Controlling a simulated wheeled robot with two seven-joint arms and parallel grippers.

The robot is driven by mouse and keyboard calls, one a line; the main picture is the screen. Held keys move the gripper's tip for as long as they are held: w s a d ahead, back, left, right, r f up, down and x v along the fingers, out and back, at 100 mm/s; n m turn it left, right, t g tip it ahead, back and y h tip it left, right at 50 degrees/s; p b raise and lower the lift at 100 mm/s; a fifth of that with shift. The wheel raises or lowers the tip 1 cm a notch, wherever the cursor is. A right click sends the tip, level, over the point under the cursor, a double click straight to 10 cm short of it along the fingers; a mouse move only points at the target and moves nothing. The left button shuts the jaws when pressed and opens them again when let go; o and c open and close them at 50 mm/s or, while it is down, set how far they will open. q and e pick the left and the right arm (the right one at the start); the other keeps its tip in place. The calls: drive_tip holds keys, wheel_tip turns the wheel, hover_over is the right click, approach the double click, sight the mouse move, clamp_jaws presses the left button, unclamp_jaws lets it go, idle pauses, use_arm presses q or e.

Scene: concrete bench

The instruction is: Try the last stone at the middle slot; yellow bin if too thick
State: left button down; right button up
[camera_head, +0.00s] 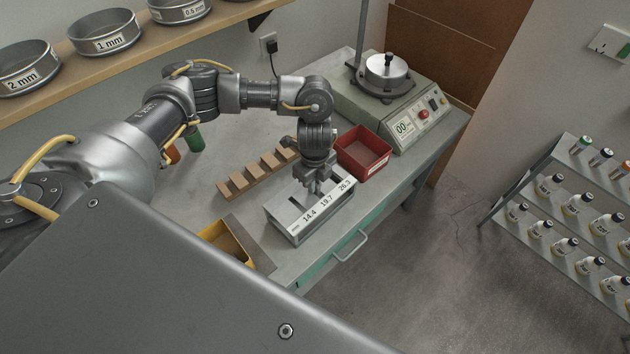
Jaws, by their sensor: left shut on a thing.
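The grey slot gauge (296,234) lies on the bench with its slots labelled 14.4, 19.7 and 26.3. My left gripper (318,188) points down over the gauge, around its middle. It is shut on the stone, which is mostly hidden by the fingers; I cannot tell whether the stone is in the middle slot or just above it. The yellow bin (240,244) stands left of the gauge, partly hidden by my own body, so I see little of its inside. My right gripper is not in view.
A wooden rack (232,191) with several notches lies behind the gauge. A red bin (364,150) stands right of my gripper, before a machine (410,110) with a display. Sieves (104,36) sit on a shelf at the upper left. The bench's front edge is close to the gauge.

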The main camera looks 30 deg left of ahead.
use_arm(q)
drive_tip(key=shift+f, duration=0.15)
idle(0.6)
drive_tip(key=c, duration=1.3)
unclamp_jaws()
drive_tip(key=shift+c, duration=0.2)
wheel_tip(320, 180, up, 11)
drive_tip(key=shift+b, duration=0.3)
drive_tip(key=shift+d+f, duration=0.1)
